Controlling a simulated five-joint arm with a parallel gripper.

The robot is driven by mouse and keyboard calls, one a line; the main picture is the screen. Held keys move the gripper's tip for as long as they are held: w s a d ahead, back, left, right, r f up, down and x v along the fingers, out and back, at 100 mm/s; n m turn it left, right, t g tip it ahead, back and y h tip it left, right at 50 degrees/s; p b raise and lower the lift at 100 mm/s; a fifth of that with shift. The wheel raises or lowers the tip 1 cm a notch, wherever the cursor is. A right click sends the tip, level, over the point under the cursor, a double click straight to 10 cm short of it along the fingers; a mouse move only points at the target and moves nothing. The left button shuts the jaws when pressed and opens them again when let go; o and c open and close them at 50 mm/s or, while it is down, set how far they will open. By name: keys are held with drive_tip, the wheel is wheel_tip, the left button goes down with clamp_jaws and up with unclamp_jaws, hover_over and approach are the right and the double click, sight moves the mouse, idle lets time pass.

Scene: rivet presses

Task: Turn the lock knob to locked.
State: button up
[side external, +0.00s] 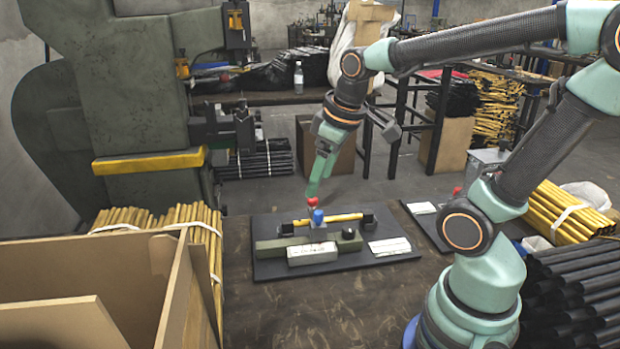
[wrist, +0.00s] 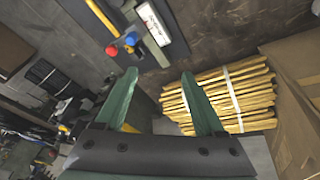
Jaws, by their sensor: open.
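A press fixture with a green-grey body (side external: 283,243) sits on a black base plate (side external: 270,271) on the table. It carries a red knob (side external: 312,202), a blue knob (side external: 318,216), a black round knob (side external: 349,234) and a yellow rod (side external: 345,217). I cannot tell which knob is the lock knob. My gripper (side external: 314,190) points down just above the red knob. In the wrist view the open, empty fingers (wrist: 159,74) are apart, with the red knob (wrist: 112,51) and blue knob (wrist: 131,38) beyond the left finger.
A white label plate (side external: 313,254) is on the fixture's front, and a paper card (side external: 389,246) lies at its right. A second base plate (side external: 430,228) stands to the right. A wooden box (side external: 90,285) and bundled yellow rods (side external: 170,217) are at left. The front table is bare.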

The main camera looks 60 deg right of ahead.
sight(348, 228)
drive_tip(key=d+f+n+g, duration=0.4)
drive_tip(key=d+f, duration=0.3)
drive_tip(key=d, duration=0.5)
drive_tip(key=shift+y, duration=0.3)
wheel_tip(348, 228, down, 12)
drive_tip(key=shift+s+d+r, duration=0.1)
drive_tip(key=shift+r, duration=0.15)
clamp_jaws()
